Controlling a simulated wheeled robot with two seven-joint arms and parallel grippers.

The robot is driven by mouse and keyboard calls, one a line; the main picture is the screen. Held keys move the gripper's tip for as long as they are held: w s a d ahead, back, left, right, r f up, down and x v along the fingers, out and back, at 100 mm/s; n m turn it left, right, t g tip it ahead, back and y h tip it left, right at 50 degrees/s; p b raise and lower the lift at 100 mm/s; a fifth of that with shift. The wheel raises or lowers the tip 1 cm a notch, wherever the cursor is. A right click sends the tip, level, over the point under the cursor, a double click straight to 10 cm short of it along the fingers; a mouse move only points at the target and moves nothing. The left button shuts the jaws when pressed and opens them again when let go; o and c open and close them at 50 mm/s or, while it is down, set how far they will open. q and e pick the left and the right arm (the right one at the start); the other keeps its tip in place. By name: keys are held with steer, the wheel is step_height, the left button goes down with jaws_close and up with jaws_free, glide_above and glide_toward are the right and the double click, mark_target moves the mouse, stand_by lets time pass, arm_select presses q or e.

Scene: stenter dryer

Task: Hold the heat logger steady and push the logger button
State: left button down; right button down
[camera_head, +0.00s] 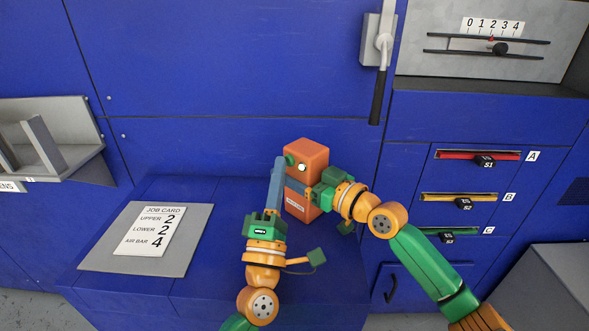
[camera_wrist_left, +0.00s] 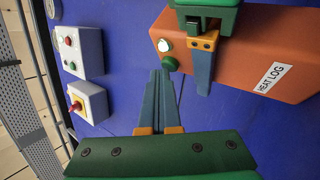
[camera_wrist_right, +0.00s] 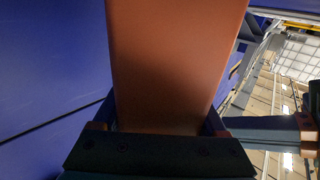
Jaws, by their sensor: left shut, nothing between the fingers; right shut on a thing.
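The heat logger (camera_head: 306,158) is an upright orange box on the blue bench, with a white label, which reads HEAT LOG in the left wrist view (camera_wrist_left: 272,76). Its green button (camera_wrist_left: 171,64) and a pale round lamp (camera_wrist_left: 164,45) are on one face. My right gripper (camera_head: 299,188) is shut on the logger, whose orange body fills the space between its fingers in the right wrist view (camera_wrist_right: 175,70). My left gripper (camera_wrist_left: 161,74) is shut and empty, its fingertips right beside the green button. I cannot tell whether they touch it.
A job card (camera_head: 152,229) lies on a grey plate (camera_head: 185,262) at the bench's left. A lever handle (camera_head: 377,85) hangs on the blue panel behind. Sliders S1, S2 and S3 (camera_head: 460,200) are at the right. Switch boxes (camera_wrist_left: 85,50) show in the left wrist view.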

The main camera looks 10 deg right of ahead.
arm_select(q)
steer(key=s+a, duration=0.4)
steer(key=a, duration=0.2)
stand_by(0.6)
